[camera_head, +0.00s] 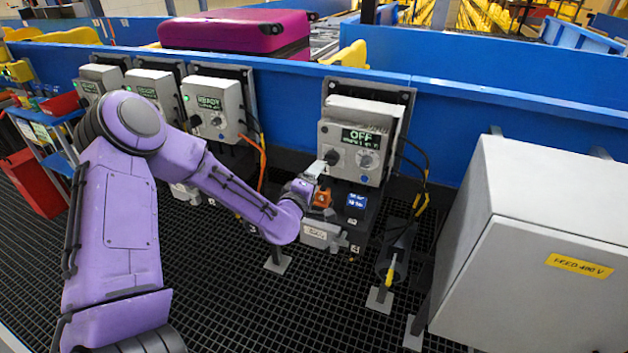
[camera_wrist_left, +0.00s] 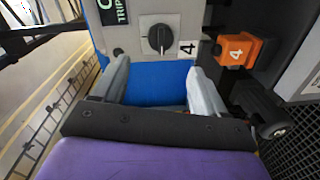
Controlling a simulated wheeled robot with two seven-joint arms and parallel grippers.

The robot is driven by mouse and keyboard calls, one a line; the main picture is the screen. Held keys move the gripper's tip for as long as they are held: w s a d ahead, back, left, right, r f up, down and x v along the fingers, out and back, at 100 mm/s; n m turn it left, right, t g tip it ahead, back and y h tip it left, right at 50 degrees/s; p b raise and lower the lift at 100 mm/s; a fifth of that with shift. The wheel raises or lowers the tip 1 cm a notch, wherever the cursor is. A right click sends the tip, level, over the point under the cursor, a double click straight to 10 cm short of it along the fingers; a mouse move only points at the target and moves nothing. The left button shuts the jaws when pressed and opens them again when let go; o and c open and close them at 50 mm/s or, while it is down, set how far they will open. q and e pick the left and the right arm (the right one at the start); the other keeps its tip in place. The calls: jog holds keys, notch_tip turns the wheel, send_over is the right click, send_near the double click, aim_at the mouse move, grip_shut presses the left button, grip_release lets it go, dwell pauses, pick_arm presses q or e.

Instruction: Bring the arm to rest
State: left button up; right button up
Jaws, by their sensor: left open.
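My left gripper (camera_head: 316,172) is at the lower left front of that box. In the left wrist view the gripper (camera_wrist_left: 158,70) is open, with nothing between its two grey fingers. Beyond the fingers is the box face with a black rotary knob (camera_wrist_left: 160,38) and a label 4. I cannot tell whether a finger touches the box. My right gripper does not show.
Several READY boxes (camera_head: 212,105) line the blue wall to the left. A large grey cabinet (camera_head: 530,250) stands at right. The black grid floor (camera_head: 230,310) is mostly clear.

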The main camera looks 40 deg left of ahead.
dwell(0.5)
pick_arm(q)
jog(key=s+d+f+m+g, duration=0.5)
jog(key=s+f, duration=0.3)
jog(key=f, duration=0.3)
jog(key=s+d+f+m+g, duration=0.1)
jog(key=s+f+m+g, duration=0.1)
jog(key=s+f, duration=0.4)
jog(key=s+d+f+m+g, duration=0.2)
jog(key=s+f, duration=0.3)
jog(key=s, duration=0.8)
jog(key=s+d+f+m+g, duration=0.1)
jog(key=s+f+g, duration=0.3)
jog(key=s, duration=0.5)
notch_tip(320, 180, down, 3)
jog(key=shift+s+d+r+m+h, duration=0.15)
jog(key=shift+s+m+h, duration=0.2)
jog(key=shift+m, duration=0.45)
jog(key=shift+w, duration=0.15)
